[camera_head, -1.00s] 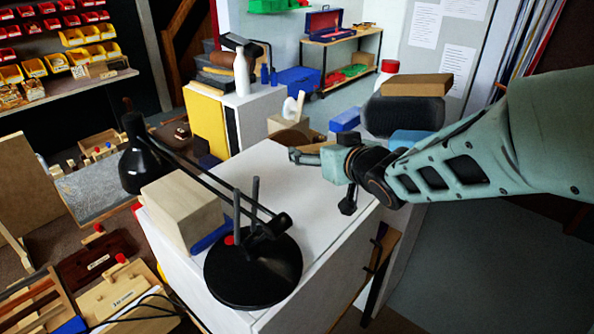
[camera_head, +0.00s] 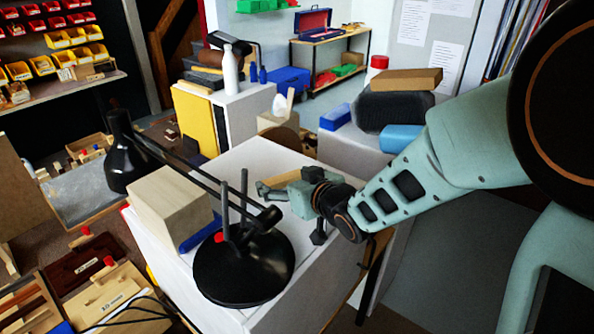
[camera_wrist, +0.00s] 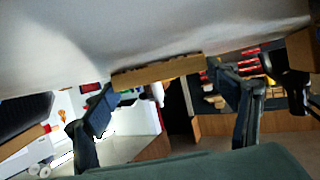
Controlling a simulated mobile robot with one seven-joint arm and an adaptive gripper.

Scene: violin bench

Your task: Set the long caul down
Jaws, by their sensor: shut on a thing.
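The long caul is a light wooden bar that spans between the two dark finger pads in the wrist view (camera_wrist: 160,71). My gripper (camera_wrist: 163,97) is shut on it. Behind the bar is a broad pale surface that fills the top of that view. In the head view, my gripper (camera_head: 268,188) is over the white cabinet top (camera_head: 262,158), right of the lamp's uprights. The caul shows there only as a small tan strip (camera_head: 284,177) at the fingers. I cannot tell whether it touches the top.
A black desk lamp (camera_head: 243,268) stands at the cabinet's front, its arm crossing leftward. A pale wooden block (camera_head: 170,205) and a blue item (camera_head: 200,233) sit left of my gripper. A dark case (camera_head: 392,110) and a blue box (camera_head: 402,138) lie behind my arm.

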